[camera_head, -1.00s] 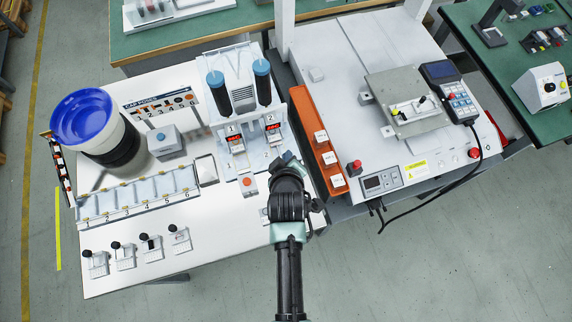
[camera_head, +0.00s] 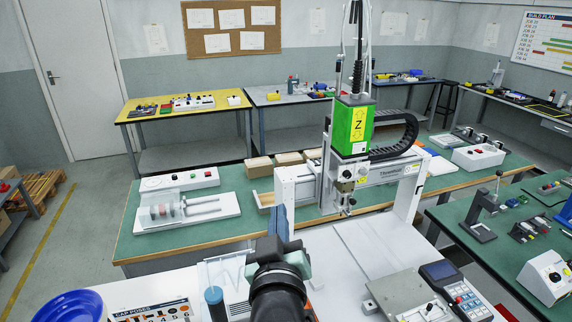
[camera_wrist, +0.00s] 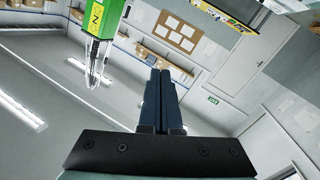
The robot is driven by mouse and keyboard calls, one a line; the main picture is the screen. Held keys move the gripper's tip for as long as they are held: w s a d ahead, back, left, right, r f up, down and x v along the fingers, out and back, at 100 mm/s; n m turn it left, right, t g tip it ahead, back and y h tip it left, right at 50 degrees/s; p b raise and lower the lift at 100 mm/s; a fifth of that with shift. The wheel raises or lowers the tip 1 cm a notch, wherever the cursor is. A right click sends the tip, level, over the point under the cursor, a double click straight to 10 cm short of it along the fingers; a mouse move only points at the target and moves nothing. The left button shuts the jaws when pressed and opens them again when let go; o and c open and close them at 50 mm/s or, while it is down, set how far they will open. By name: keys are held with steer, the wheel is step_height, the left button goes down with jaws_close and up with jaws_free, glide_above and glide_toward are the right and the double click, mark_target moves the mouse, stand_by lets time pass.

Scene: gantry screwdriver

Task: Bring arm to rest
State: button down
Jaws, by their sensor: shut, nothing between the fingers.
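My gripper (camera_wrist: 162,100) shows in the wrist view with its two dark blue fingers pressed together and nothing between them. In the head view my gripper (camera_head: 278,222) points upward at the lower middle, above the white table and in front of the gantry. The gantry's green Z unit (camera_head: 353,127) with the screwdriver stands behind and to the right of my gripper, apart from it. The green unit also shows at the upper left of the wrist view (camera_wrist: 102,18).
The blue bowl (camera_head: 68,306) and a blue-topped cylinder (camera_head: 214,296) are at the lower left. A handheld pendant (camera_head: 455,290) lies on the white surface at the right. The green bench (camera_head: 190,238) stands behind. Open air surrounds my gripper.

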steer(key=s+r+m+t, duration=0.1)
steer(key=s+r+t, duration=0.15)
steer(key=r, duration=0.75)
steer(key=s+r+m+t, duration=0.1)
steer(key=s+r+t, duration=0.15)
steer(key=r, duration=0.85)
steer(key=s+d+r+m+t, duration=0.1)
steer(key=s+r+t, duration=0.3)
steer(key=s+r, duration=0.8)
steer(key=shift+s+r+m+t, duration=0.3)
steer(key=shift+r+m, duration=0.4)
steer(key=shift+r, duration=0.25)
steer(key=shift+d, duration=0.1)
